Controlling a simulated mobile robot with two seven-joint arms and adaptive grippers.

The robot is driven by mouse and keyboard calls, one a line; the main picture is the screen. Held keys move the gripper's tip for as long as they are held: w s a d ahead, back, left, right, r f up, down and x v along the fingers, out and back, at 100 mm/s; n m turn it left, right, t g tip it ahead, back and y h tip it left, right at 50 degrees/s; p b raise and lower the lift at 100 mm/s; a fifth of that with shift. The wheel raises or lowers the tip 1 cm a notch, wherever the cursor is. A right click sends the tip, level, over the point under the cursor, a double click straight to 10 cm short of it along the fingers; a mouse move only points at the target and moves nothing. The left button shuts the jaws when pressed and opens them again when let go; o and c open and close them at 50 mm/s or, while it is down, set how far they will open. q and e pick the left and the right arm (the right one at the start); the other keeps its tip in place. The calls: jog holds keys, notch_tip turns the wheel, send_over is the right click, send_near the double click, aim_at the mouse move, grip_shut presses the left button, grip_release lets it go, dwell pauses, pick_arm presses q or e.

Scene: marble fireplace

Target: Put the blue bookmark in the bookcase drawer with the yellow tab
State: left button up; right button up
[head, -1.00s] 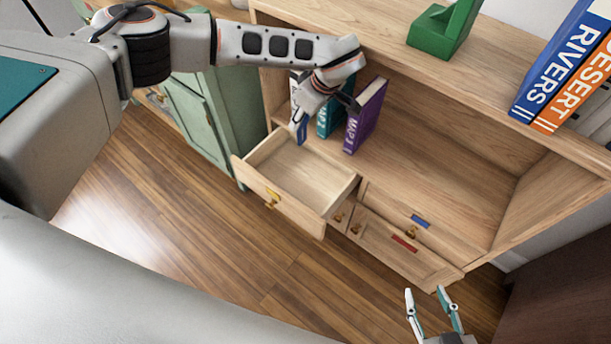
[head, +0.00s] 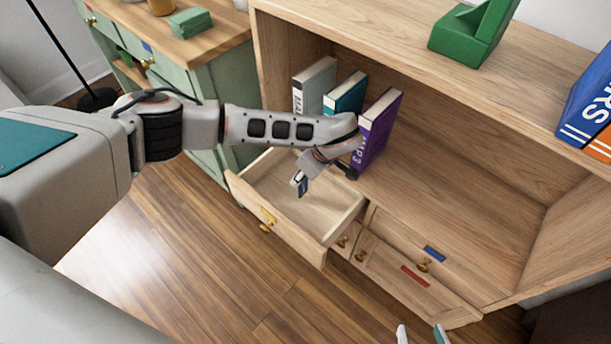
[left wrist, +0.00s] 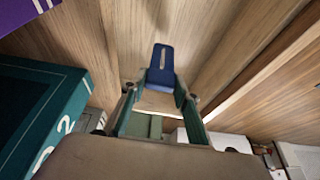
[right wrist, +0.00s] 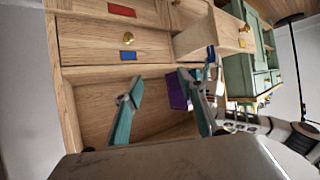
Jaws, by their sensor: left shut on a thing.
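The blue bookmark (left wrist: 160,68) is a flat blue strip with a pale slot, gripped at one end in the left wrist view. My left gripper (head: 303,180) is shut on it and points down over the open drawer (head: 285,237). Only a small blue end of the bookmark shows in the head view. The drawer is pulled out, looks empty, and has a yellow tab (head: 269,215) on its front. My right gripper (right wrist: 155,88) is open and empty; its tips show at the bottom edge of the head view (head: 421,333).
Teal (head: 345,94) and purple (head: 377,130) books stand on the shelf behind the drawer, close to my left arm. Shut drawers with blue (head: 434,254) and red (head: 415,276) tabs lie to the right. A green cabinet (head: 215,80) stands left. The shelf's right half is clear.

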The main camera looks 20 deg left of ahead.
pick_arm(q)
jog(key=shift+s+f, duration=0.1)
jog(key=shift+f, duration=0.75)
jog(key=shift+r, duration=0.3)
jog(key=shift+f, duration=0.2)
jog(key=o, duration=0.9)
pick_arm(e)
jog(key=shift+w+a+r, duration=0.15)
jog(key=shift+a, duration=0.1)
pick_arm(q)
jog(key=p+v, duration=0.4)
jog(key=v, duration=0.8)
pick_arm(e)
jog(key=shift+n+g+h, duration=0.4)
jog(key=shift+g+h, duration=0.1)
jog(key=d+f, duration=0.1)
jog(key=s+d, duration=0.1)
jog(key=s+d+f, duration=0.1)
jog(key=d, duration=0.1)
jog(key=shift+d+f, duration=0.1)
jog(key=shift+f, duration=0.2)
